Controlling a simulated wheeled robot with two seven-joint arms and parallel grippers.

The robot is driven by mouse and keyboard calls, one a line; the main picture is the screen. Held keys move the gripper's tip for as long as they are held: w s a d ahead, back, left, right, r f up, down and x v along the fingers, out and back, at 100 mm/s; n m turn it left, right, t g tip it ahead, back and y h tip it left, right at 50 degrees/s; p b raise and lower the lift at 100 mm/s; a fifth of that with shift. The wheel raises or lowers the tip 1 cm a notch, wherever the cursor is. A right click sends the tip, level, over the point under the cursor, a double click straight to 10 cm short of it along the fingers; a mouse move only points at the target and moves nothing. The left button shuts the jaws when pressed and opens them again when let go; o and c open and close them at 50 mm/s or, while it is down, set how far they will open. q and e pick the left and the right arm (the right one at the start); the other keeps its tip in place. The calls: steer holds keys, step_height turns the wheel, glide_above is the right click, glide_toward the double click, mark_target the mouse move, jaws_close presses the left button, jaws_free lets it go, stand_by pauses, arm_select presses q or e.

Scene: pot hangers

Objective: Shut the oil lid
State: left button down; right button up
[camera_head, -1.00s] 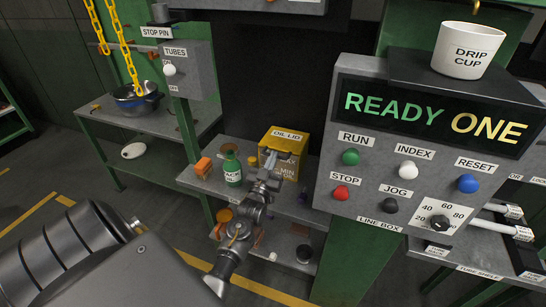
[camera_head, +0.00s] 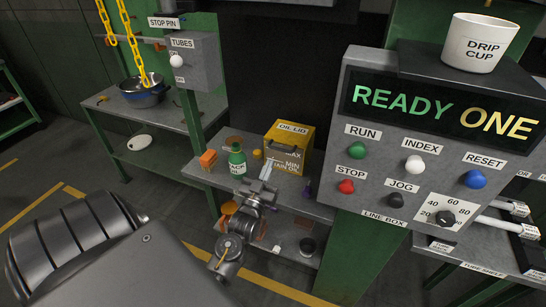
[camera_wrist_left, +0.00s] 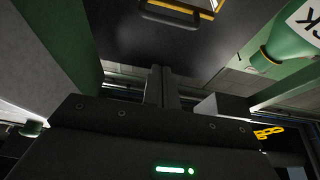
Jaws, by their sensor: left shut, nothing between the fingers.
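The yellow oil box (camera_head: 291,158) stands on a grey shelf in the head view. Its OIL LID label (camera_head: 293,128) is at the top, with MAX and MIN marks on the front. From here I cannot tell how far the lid is open. My left gripper (camera_head: 267,171) is shut and empty, in front of the box's lower left part and apart from it as far as I can see. In the left wrist view its fingers (camera_wrist_left: 158,76) point toward a dark surface with a handle (camera_wrist_left: 172,14) and a yellow edge. My right gripper is out of view.
A green bottle (camera_head: 237,160) and an orange block (camera_head: 208,160) stand left of the box on the shelf (camera_head: 318,209). The line box (camera_head: 405,200) with its buttons stands close at the right, carrying a drip cup (camera_head: 474,45). A pot (camera_head: 145,94) is at the left.

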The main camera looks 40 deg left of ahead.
arm_select(q)
step_height(320, 180, up, 10)
steer(key=s+f+g+h+b, duration=0.1)
steer(key=g+b, duration=0.2)
steer(key=b, duration=0.3)
steer(key=w+a+f+g+p, duration=0.2)
steer(key=w+f+p, duration=0.1)
steer(key=w+f, duration=0.4)
steer(key=shift+w+a+f+h, duration=0.2)
steer(key=shift+w+f+h, duration=0.2)
steer(key=shift+w, duration=0.45)
